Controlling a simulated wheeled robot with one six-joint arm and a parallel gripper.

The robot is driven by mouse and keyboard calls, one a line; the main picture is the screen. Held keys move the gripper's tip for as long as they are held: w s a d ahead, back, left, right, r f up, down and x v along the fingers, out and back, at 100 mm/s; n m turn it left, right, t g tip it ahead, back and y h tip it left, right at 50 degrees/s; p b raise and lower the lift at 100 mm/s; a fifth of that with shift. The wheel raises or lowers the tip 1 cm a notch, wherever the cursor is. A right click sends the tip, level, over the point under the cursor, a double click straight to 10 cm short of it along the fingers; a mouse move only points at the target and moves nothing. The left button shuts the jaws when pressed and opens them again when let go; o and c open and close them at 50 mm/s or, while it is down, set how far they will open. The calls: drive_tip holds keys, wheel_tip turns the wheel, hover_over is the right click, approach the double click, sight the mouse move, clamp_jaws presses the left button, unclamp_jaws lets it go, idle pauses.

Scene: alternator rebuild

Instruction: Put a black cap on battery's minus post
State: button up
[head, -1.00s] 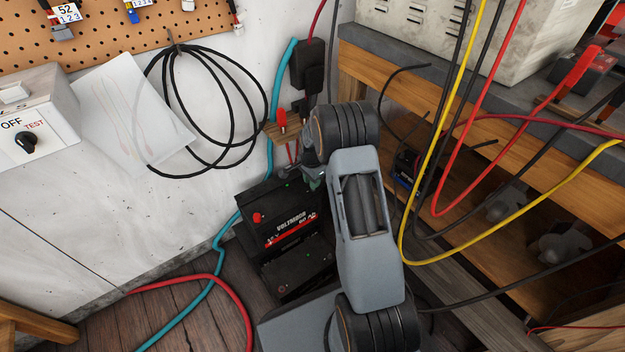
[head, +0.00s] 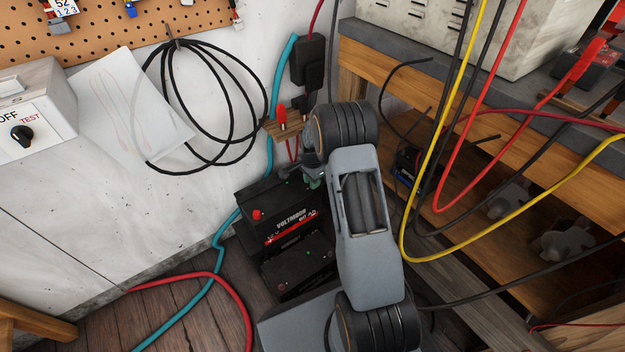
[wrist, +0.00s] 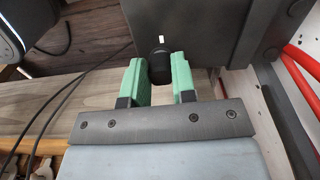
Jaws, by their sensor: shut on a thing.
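The upper battery (head: 268,212) is black with a red stripe and white lettering. A red cap (head: 257,215) sits at its left end. My gripper (head: 312,180) is over the battery's far right corner, partly hidden behind my arm. In the wrist view, the green fingers of my gripper (wrist: 160,82) are shut on a small black cap (wrist: 160,66). A dark surface, likely the battery, lies just beyond the cap. A small white mark or tip (wrist: 161,39) shows just past the cap. The minus post is not clearly seen, and I cannot tell whether the cap touches it.
A second black battery (head: 300,268) sits lower in front. A small wooden shelf (head: 283,130) with a red piece (head: 281,115) is on the wall behind. A teal hose (head: 218,250) runs at left. Yellow, red and black cables hang at right before the wooden bench (head: 400,87).

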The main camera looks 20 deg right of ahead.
drive_tip(key=shift+f, duration=0.4)
drive_tip(key=o, duration=0.8)
wheel_tip(320, 180, up, 14)
drive_tip(key=p, duration=0.5)
drive_tip(key=shift+p, duration=0.3)
drive_tip(key=s+a+r+n+t+p, duration=0.1)
drive_tip(key=s+a+r+n+p, duration=0.2)
drive_tip(key=r, duration=1.3)
drive_tip(key=s+a+r+n+t+p, duration=0.1)
drive_tip(key=s+a+r+n+p, duration=0.3)
drive_tip(key=s+r+p, duration=0.9)
drive_tip(key=s+a+r+n+t+p, duration=0.1)
drive_tip(key=s+a+r+n+p, duration=0.2)
drive_tip(key=s+r+n+p, duration=0.5)
wheel_tip(320, 180, up, 13)
drive_tip(key=p, duration=1)
drive_tip(key=shift+s+a+t, duration=0.15)
drive_tip(key=shift+a+t, duration=0.15)
drive_tip(key=shift+a, duration=0.1)
